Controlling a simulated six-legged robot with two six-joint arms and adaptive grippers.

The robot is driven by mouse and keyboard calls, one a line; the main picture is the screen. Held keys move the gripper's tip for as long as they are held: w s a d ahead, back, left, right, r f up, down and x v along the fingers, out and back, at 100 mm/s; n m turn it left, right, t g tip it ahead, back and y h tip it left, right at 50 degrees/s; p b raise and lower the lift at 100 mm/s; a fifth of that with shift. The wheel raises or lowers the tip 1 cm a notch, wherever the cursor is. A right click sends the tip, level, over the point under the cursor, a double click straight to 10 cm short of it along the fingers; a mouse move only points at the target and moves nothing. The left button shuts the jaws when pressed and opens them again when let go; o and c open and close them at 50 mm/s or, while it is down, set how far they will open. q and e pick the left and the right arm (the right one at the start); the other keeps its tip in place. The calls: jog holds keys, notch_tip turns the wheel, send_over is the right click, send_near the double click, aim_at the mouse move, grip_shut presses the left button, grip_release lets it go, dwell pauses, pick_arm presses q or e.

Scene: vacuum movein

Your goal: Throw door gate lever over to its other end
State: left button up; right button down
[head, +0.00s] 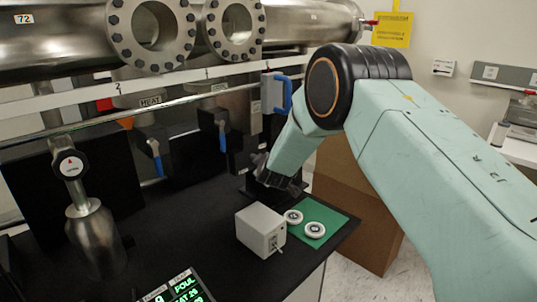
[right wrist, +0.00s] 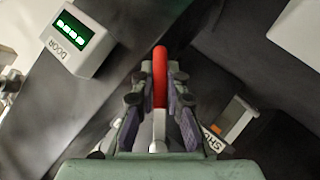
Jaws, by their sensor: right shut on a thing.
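In the right wrist view a lever with a red grip (right wrist: 160,78) and a pale metal shank (right wrist: 158,130) stands between the fingers of my right gripper (right wrist: 158,88). The fingers are shut on the red grip from both sides. A small box marked DOOR with a lit green display (right wrist: 72,34) is to the upper left of the lever. In the head view my right gripper (head: 276,178) is low at the back right of the black bench; the lever is hidden there. My left gripper is in neither view.
A grey box (head: 261,229) and two white discs on a green mat (head: 334,222) sit on the bench just in front of my right gripper. Blue-handled valves (head: 154,156) hang behind. A metal vessel (head: 92,235) stands left. The bench (head: 180,215) is clear between them.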

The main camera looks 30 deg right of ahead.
jog(key=shift+a+g+y, duration=0.15)
jog(key=shift+g+y, duration=0.15)
jog(key=shift+s+a+f+m+y, duration=0.15)
jog(key=shift+a+f+m+y, duration=0.15)
jog(key=shift+f+m+y, duration=0.15)
jog(key=shift+s+a+f+m+g+y+b, duration=0.15)
jog(key=shift+a+m+g+y+b, duration=0.45)
jog(key=shift+b, duration=2.1)
jog(key=shift+s+a+f+m+g+y+b, duration=0.1)
jog(key=shift+s+a+m+g+y+b, duration=0.5)
jog(key=shift+b, duration=2.1)
jog(key=shift+w+a+f+m+y+b, duration=0.2)
jog(key=shift+y+b, duration=0.75)
jog(key=shift+b, duration=1.75)
jog(key=shift+s+a+f, duration=0.1)
jog(key=shift+s+a, duration=0.05)
jog(key=shift+a, duration=0.15)
jog(key=c, duration=1.8)
grip_release()
jog(key=o, duration=0.5)
jog(key=shift+a, duration=0.25)
jog(key=shift+c, duration=0.2)
jog(key=shift+d+r, duration=0.15)
jog(key=shift+r, duration=0.05)
